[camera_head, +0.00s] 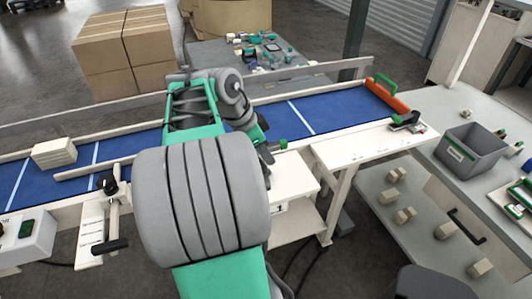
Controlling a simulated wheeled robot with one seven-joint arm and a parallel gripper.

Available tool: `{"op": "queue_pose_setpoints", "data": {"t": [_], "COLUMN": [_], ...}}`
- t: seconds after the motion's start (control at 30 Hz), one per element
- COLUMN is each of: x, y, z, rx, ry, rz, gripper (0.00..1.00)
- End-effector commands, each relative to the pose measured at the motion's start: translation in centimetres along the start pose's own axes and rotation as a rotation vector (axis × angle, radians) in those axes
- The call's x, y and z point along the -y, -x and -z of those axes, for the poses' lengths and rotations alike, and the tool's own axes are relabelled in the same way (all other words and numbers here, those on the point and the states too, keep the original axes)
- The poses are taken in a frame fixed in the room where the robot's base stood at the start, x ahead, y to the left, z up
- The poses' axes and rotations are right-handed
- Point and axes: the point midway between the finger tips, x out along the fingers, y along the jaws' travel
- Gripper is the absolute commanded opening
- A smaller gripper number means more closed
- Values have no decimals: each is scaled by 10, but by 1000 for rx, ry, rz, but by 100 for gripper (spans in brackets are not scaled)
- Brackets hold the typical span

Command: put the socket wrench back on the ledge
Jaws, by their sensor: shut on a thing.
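My gripper (268,150) is at the near side of the blue conveyor, just left of the white ledge (350,148). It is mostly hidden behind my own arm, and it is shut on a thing. A small green piece (283,144) shows at its right side. The held thing is too small and covered to make out clearly; I take it for the socket wrench. The ledge is a pale, flat strip along the conveyor's near edge, and its middle is bare.
A dark item with a red part (408,122) lies at the ledge's right end. A grey bin (468,152) stands on the right-hand table. A pale block stack (54,153) is at left.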

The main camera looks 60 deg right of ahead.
Motion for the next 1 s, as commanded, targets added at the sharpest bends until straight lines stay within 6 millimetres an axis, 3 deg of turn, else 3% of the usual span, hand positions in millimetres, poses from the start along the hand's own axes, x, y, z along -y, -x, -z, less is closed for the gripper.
{"op": "queue_pose_setpoints", "data": {"t": [0.2, 0.23, 0.5, 0.83, 1.0], "x": [0, 0, 0, 0, 2], "y": [-4, -3, -2, 7, 46], "z": [-2, -2, -1, 0, 0], "rx": [0, 0, 0, -1, -1], "ry": [0, 0, 0, -1, 1], "rz": [1, -1, -1, 1, 4], "gripper": [0, 20, 40, 40, 40]}}
